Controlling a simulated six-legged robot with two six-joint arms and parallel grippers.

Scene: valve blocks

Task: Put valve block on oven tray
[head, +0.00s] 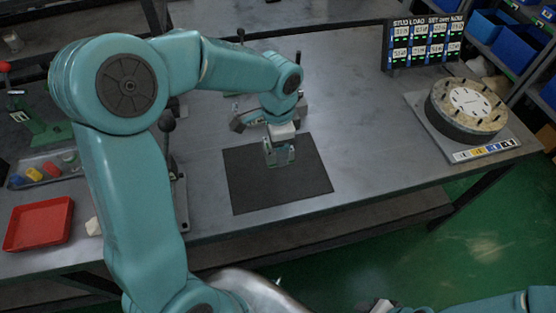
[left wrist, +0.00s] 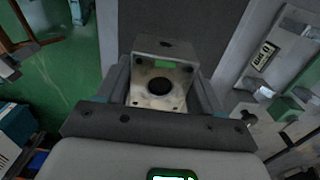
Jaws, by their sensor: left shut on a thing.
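My left gripper (head: 280,150) points down over the dark mat (head: 250,190) on the grey bench. A red tray (head: 38,223) lies on the bench at the left; I cannot tell which thing is the oven tray. My right gripper is not in view.
A small grey tray with coloured parts (head: 45,170) stands behind the red tray. A lever device (head: 172,150) stands left of the mat. A round fixture with pegs (head: 466,108) and a stud load board (head: 425,42) are at the right. The bench right of the mat is clear.

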